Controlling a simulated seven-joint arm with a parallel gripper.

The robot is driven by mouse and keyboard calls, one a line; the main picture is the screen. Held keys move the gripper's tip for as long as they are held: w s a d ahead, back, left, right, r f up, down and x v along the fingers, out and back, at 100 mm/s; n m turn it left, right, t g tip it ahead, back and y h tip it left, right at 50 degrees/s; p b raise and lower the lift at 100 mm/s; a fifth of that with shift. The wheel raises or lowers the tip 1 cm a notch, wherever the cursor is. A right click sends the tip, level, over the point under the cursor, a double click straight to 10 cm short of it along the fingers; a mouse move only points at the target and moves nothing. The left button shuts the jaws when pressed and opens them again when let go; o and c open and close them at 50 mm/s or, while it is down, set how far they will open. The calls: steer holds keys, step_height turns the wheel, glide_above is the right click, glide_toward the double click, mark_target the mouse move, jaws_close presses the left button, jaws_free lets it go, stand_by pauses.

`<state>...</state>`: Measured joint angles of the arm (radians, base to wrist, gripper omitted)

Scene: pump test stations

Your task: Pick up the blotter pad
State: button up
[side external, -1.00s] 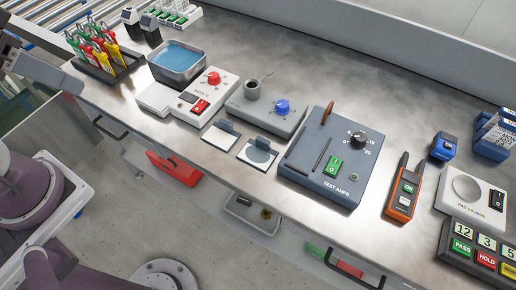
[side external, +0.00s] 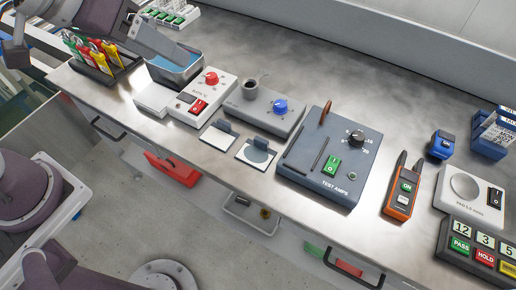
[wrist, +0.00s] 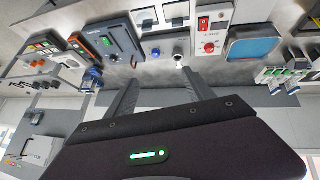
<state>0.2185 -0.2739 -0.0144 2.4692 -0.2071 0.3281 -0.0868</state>
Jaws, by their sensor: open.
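Two small flat white pads with upright grey grips lie on the bench front. The left one (side external: 213,138) is plain; the right one (side external: 259,154) bears a grey-blue disc. I cannot tell for sure which is the blotter pad. In the wrist view the plain one (wrist: 176,12) and the disc one (wrist: 145,18) show at the top edge, beyond the fingertips. My gripper (wrist: 160,76) is open with nothing between its fingers.
The blue water tray (side external: 176,73), a heater box with red knob (side external: 211,78), a grey box with blue knob (side external: 281,106) and the dark test box (side external: 331,160) stand around the pads. A rack of coloured tags (side external: 101,64) is left. Bare bench lies behind the boxes.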

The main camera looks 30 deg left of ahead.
steer(key=w+d+f+n, duration=0.1)
steer(key=w+d+f, duration=0.7)
steer(key=t+y, duration=0.2)
steer(key=t, duration=0.2)
glide_above(260, 142)
steer(key=s+d, duration=0.1)
steer(key=s, duration=0.1)
step_height(260, 142, down, 14)
steer(key=f, duration=0.1)
steer(key=s+f, duration=0.1)
steer(key=s+f+t, duration=0.1)
steer(key=f, duration=0.1)
steer(key=s+f+m+t, duration=0.1)
steer(key=f, duration=0.1)
steer(key=shift+a+f, duration=0.15)
steer(key=shift+a, duration=0.1)
steer(key=shift+f+t, duration=0.2)
steer(key=shift+t, duration=0.2)
steer(key=x, duration=0.7)
steer(key=shift+s+a+f, duration=0.15)
steer(key=shift+a+f, duration=0.05)
steer(key=shift+a, duration=0.15)
jaws_close()
